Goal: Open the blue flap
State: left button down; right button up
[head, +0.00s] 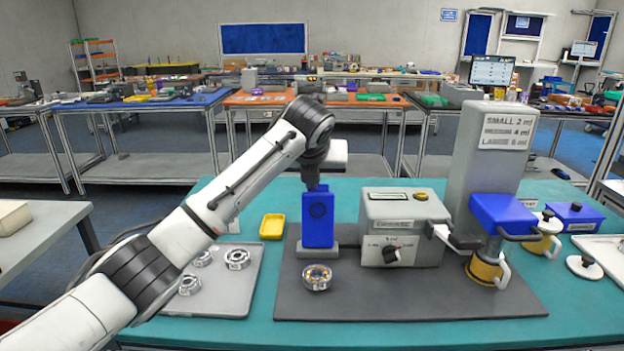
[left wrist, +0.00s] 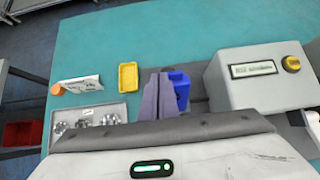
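An upright blue flap-like panel (head: 319,222) with a dark round mark stands on a grey base in the middle of the dark mat. It also shows in the left wrist view (left wrist: 180,88), just right of my fingers. My left gripper (head: 316,187) points down at the panel's top edge. In the left wrist view its two fingers (left wrist: 160,97) lie close together, with nothing visible between them. I cannot tell whether they touch the panel. A second blue part (head: 503,214) with a handle sits on the grey machine at right. My right gripper is not in view.
A grey box with a dial (head: 402,228) stands close right of the panel. A yellow tray (head: 272,227) and a grey tray with metal rings (head: 225,303) are at left. A tall grey column (head: 490,150) rises at right.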

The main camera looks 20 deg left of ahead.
pick_arm(q)
jog(key=shift+w+a+r, duration=0.1)
jog(key=shift+w+a, duration=0.05)
jog(key=shift+a, duration=0.2)
